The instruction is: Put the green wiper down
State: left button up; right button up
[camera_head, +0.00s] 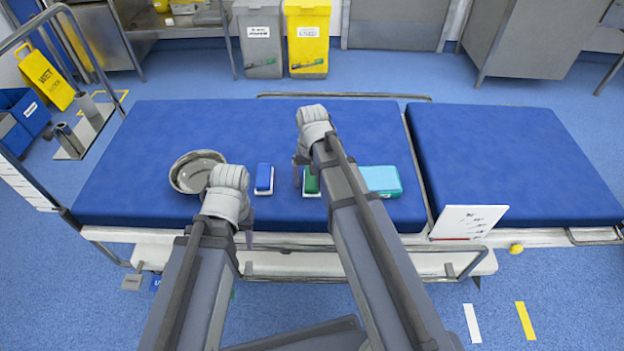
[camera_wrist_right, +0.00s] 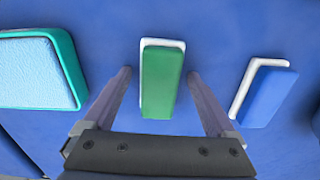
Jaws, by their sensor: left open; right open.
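The green wiper (camera_head: 311,182), a green block on a white backing, lies on the blue table pad, partly hidden by my right arm in the head view. In the right wrist view the green wiper (camera_wrist_right: 162,85) sits between the two open fingers of my right gripper (camera_wrist_right: 159,74), with a gap on each side. In the head view my right gripper (camera_head: 309,174) is over the wiper, its far finger hidden. My left gripper (camera_head: 238,230) is empty at the front edge of the pad, mostly hidden behind its own wrist.
A blue wiper (camera_head: 264,178) lies left of the green one, and a teal box (camera_head: 381,180) lies to its right. A metal bowl (camera_head: 182,175) stands further left. A white card (camera_head: 468,222) is at the right. The back of the pad (camera_head: 210,125) is clear.

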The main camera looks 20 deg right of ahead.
aim_at(312, 179)
pick_arm(q)
jog(key=shift+r, duration=0.1)
pick_arm(e)
jog(key=shift+r, duration=0.1)
notch_tip(312, 179, up, 12)
jog(key=p, duration=1.2)
pick_arm(q)
notch_tip(312, 179, up, 12)
pick_arm(e)
jog(key=s+a+n+h, duration=0.1)
jog(key=s+a+n, duration=0.6)
jog(key=s+a, duration=0.3)
jog(key=s, duration=0.4)
jog(key=shift+a, duration=0.2)
pick_arm(q)
jog(key=shift+r, duration=0.15)
pick_arm(e)
jog(key=shift+r, duration=0.2)
